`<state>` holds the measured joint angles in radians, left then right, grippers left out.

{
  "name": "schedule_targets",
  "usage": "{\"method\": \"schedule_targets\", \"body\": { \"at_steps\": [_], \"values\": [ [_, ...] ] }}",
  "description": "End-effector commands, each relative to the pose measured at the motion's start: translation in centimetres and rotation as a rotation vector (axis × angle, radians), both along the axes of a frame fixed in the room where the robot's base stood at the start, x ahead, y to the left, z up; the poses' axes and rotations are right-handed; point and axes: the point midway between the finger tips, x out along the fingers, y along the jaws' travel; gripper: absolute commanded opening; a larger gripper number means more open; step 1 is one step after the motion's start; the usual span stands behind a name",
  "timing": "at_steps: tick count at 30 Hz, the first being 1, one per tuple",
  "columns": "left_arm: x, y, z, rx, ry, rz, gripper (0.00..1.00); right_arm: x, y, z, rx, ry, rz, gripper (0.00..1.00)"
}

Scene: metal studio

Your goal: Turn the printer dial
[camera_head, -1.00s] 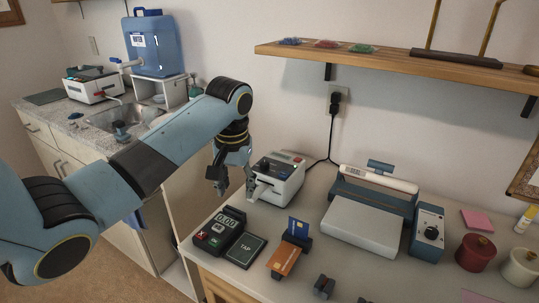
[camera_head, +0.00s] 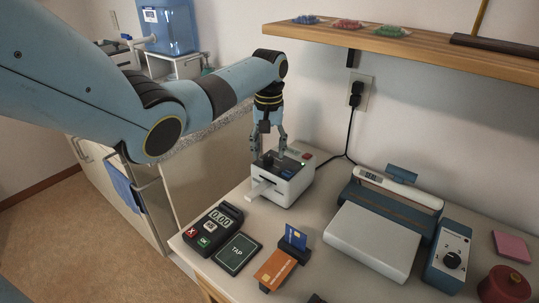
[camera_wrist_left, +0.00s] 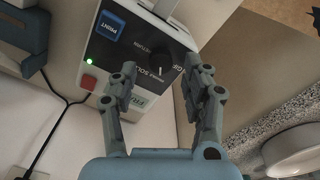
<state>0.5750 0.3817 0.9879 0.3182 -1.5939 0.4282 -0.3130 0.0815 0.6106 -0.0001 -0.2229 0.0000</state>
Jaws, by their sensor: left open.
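The printer (camera_head: 292,190) is a small white box with a dark top panel and a paper strip out of its front, on the worktop in the head view. Its dial is a round black knob (camera_wrist_left: 161,60) with a pale pointer line, clear in the left wrist view. My left gripper (camera_head: 270,154) comes down from above over the printer's top. In the left wrist view my left gripper (camera_wrist_left: 164,78) is open, with the knob showing beyond and between its fingertips. I cannot tell whether they touch it. In the head view the fingers largely hide the knob.
A blue PRINT button (camera_wrist_left: 110,25) and a red button (camera_wrist_left: 88,82) flank the dial. A card terminal (camera_head: 213,230) and a card holder (camera_head: 292,240) stand in front. A sealer-like device (camera_head: 370,240) stands to the right. A wooden shelf (camera_head: 420,55) overhangs behind.

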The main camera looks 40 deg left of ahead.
Motion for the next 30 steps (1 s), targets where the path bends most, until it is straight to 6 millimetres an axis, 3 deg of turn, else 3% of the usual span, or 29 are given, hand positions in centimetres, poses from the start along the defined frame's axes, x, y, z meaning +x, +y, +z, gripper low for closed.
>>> {"method": "schedule_targets", "body": {
  "at_steps": [3, 6, 15, 20, 26, 30],
  "values": [
    [0.0, 0.0, -1.5, -0.001, 0.0, 0.001, 0.49, 2.7, 0.1, -0.1, 0.0, -0.041, 0.001, 0.61],
    [0.0, -0.1, -2.1, -0.001, 0.0, 0.0, 0.49, 3.4, 0.1, -0.1, 0.0, -0.052, 0.002, 0.61],
    [0.0, 0.0, -2.3, 0.0, -0.001, 0.0, 0.47, 1.6, 0.1, -0.2, 0.001, -0.025, 0.001, 0.61],
    [0.0, 0.0, -2.2, 0.0, -0.001, 0.0, 0.26, 0.7, 0.2, -0.3, 0.002, -0.012, 0.0, 0.61],
    [0.0, 0.0, -2.2, 0.0, -0.001, 0.0, 0.0, 1.1, 0.3, -0.3, 0.004, -0.017, 0.0, 0.61],
    [0.0, 0.0, -2.2, 0.0, -0.001, 0.001, 0.0, 1.6, 0.3, -0.2, 0.004, -0.025, 0.0, 0.61]
  ]
}}
